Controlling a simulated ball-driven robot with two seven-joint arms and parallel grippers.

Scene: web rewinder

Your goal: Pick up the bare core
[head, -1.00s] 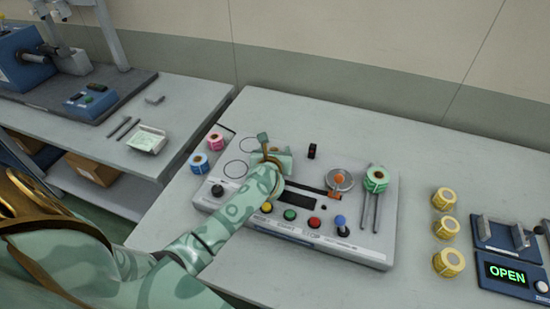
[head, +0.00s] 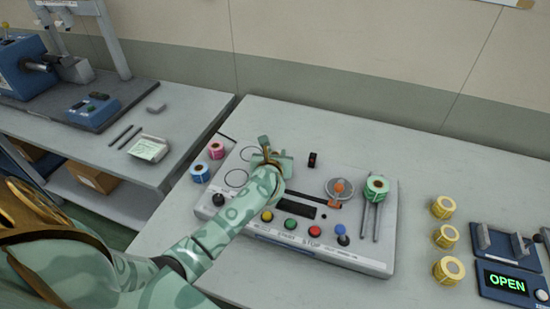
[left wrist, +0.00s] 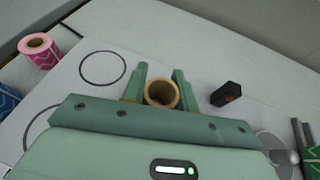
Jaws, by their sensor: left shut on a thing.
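The bare core (left wrist: 161,93) is a short tan-brown cardboard tube, seen in the left wrist view with its open end up. My left gripper (left wrist: 160,82) is shut on it, with a green finger on each side. In the head view my left gripper (head: 268,152) is over the back of the rewinder panel (head: 325,255), and the core is mostly hidden behind it. I cannot tell whether the core touches the panel. My right gripper is not in view.
Pink (head: 216,150) and blue (head: 199,172) rolls stand at the panel's left. A green roll (head: 376,188) rests on two rails at the right. Several yellow rolls (head: 445,236) stand farther right, near a blue device reading OPEN (head: 508,283). A black switch block (head: 312,159) is right of my gripper.

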